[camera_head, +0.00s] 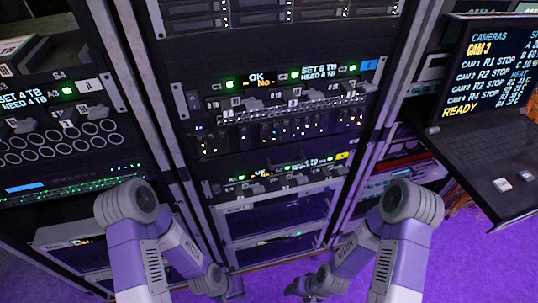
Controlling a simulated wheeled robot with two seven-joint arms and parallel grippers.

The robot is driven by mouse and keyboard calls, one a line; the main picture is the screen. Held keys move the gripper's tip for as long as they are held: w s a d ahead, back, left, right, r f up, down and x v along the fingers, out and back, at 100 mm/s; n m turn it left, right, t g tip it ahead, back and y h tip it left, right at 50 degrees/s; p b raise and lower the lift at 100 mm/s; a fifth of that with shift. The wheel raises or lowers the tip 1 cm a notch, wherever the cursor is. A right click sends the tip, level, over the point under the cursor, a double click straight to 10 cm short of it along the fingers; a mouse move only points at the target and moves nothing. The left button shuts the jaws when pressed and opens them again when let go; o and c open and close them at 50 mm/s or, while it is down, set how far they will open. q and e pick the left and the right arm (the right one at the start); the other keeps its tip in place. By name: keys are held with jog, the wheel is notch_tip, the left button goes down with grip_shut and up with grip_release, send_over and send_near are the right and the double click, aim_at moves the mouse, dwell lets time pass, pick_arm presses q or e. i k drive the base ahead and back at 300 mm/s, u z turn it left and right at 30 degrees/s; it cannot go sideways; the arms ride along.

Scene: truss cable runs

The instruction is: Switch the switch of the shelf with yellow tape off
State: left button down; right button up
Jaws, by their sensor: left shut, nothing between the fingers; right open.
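The shelf with the yellow tape (342,155) is a dark panel low in the middle rack. It has several grey switch levers (301,179), small green lights and a small display. The lever positions are too small to read for certain. My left gripper (232,291) is shut and empty at the bottom edge, below and in front of this shelf. My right gripper (296,290) is open and empty to its right, also below the shelf. Both are apart from the switches, and their fingertips are small and dark.
A similar panel with a blue label (369,65) sits higher in the middle rack, above patch rows with cables (300,130). A left rack panel has a white A label (88,85). A monitor (490,65) and keyboard tray (480,170) stick out at right. Purple floor shows below.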

aim_at(216, 188)
jog(key=k, duration=1.3)
jog(key=z, duration=0.3)
jog(key=i, duration=0.65)
jog(key=z, duration=0.25)
